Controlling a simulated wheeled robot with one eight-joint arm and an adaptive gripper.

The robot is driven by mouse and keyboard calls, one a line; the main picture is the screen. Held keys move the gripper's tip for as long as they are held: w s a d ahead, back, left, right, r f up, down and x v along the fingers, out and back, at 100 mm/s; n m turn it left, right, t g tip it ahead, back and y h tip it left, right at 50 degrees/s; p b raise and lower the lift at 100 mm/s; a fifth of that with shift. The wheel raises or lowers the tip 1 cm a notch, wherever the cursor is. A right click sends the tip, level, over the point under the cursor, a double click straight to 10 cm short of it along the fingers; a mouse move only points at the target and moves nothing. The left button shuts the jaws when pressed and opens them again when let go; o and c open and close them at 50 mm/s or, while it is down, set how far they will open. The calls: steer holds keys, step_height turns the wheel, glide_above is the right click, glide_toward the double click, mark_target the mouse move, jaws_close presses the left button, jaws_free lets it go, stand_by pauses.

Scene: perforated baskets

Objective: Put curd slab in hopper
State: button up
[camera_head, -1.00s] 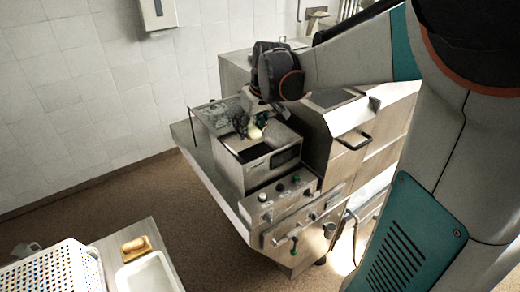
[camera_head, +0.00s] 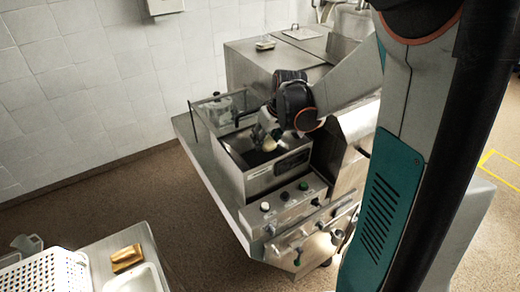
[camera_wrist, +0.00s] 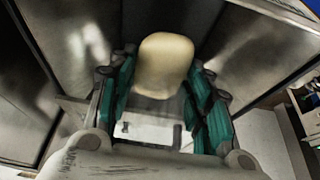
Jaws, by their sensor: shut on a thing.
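The curd slab (camera_wrist: 164,66) is a pale cream block with rounded corners. My gripper (camera_wrist: 160,95) is shut on it, with green-padded fingers on both sides in the wrist view. In the head view my gripper (camera_head: 268,138) points down over the open top of the steel hopper (camera_head: 254,186), and the slab shows as a pale patch (camera_head: 264,142) at its tip. Steel walls surround the slab in the wrist view. I cannot tell how far below the hopper's rim it is.
A control panel with several knobs (camera_head: 286,207) is on the machine's front. A clear guard (camera_head: 222,108) stands behind the hopper.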

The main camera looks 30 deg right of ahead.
mark_target(263, 159)
steer(key=shift+f+b, duration=0.3)
steer(key=shift+f, duration=3.05)
steer(key=shift+f, duration=0.1)
steer(key=o, duration=1.1)
steer(key=shift+o, duration=0.2)
steer(key=p+v, duration=0.1)
steer(key=v, duration=1.1)
steer(key=shift+w, duration=0.1)
